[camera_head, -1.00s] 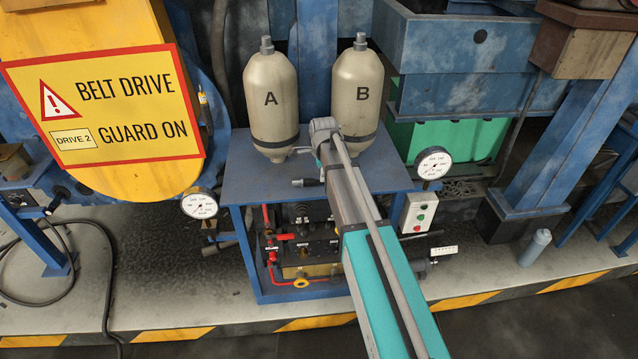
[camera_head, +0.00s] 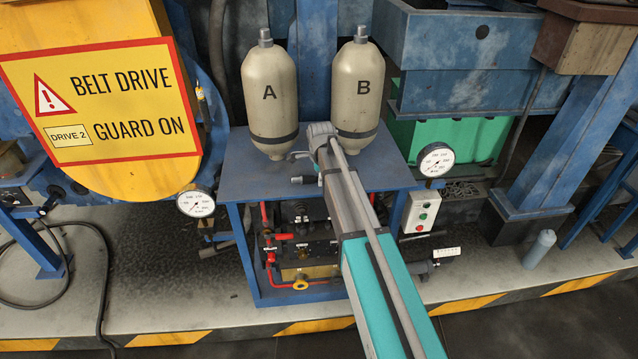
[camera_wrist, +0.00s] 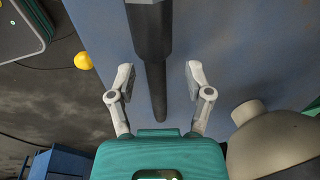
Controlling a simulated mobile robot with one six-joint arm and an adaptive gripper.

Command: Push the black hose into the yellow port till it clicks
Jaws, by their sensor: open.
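My gripper (camera_wrist: 159,82) is open, with one finger on each side of a dark rod. The dark rod (camera_wrist: 151,32), which may be the black hose, has a thick upper part and a thinner lower part. It runs between the fingers without visible contact, over a blue surface. In the head view my gripper (camera_head: 300,157) is small and partly hidden by my arm, above the blue table between tanks A and B.
Tank A (camera_head: 270,95) and tank B (camera_head: 357,90) stand at the back of the blue table (camera_head: 245,185). A tank also shows close at the right in the wrist view (camera_wrist: 275,140). Gauges (camera_head: 196,203) flank the table. A yellow round thing (camera_wrist: 83,61) shows at left.

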